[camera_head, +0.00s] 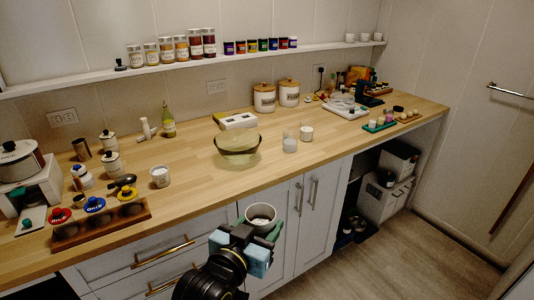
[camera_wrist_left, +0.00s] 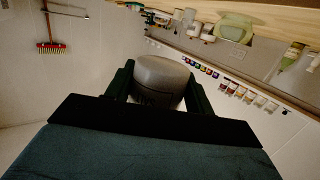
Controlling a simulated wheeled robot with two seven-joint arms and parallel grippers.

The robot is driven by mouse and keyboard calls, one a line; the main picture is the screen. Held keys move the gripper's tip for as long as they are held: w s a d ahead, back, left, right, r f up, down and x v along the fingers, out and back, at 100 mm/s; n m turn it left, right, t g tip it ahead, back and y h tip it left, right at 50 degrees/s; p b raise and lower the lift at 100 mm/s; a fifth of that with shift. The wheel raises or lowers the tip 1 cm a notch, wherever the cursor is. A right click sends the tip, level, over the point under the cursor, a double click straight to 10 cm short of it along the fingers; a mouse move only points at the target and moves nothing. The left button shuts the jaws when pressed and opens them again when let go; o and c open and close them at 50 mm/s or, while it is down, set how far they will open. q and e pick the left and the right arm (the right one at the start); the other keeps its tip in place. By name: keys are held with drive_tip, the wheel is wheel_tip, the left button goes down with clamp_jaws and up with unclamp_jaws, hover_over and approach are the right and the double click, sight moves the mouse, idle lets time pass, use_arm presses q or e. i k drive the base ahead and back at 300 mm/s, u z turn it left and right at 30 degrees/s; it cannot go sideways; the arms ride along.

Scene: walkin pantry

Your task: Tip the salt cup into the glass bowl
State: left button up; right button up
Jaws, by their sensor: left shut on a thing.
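The salt cup (camera_head: 262,212) is a small grey-white cup in my left gripper (camera_head: 260,223), in front of the counter's front edge. Its open mouth faces up toward the head camera; I cannot make out its contents. In the left wrist view the cup (camera_wrist_left: 160,72) sits between the two dark fingers of the gripper (camera_wrist_left: 160,90), which are shut on it. The glass bowl (camera_head: 238,151) is a wide, yellowish clear bowl on the counter, beyond the cup and apart from it. It also shows in the left wrist view (camera_wrist_left: 236,28). My right gripper is not in view.
The wooden counter (camera_head: 205,190) is clear between bowl and front edge. Two small glasses (camera_head: 290,143) (camera_head: 306,133) stand right of the bowl, a white scale (camera_head: 237,121) behind it, and a labelled white tub (camera_head: 160,177) to its left. A dark spice rack (camera_head: 100,224) lies farther left.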

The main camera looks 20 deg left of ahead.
sight(237, 146)
drive_tip(key=z, duration=0.8)
drive_tip(key=i, duration=1.05)
drive_tip(key=u, duration=0.7)
drive_tip(key=i, duration=0.65)
drive_tip(key=u, duration=1.1)
drive_tip(key=i, duration=0.45)
drive_tip(key=u, duration=0.45)
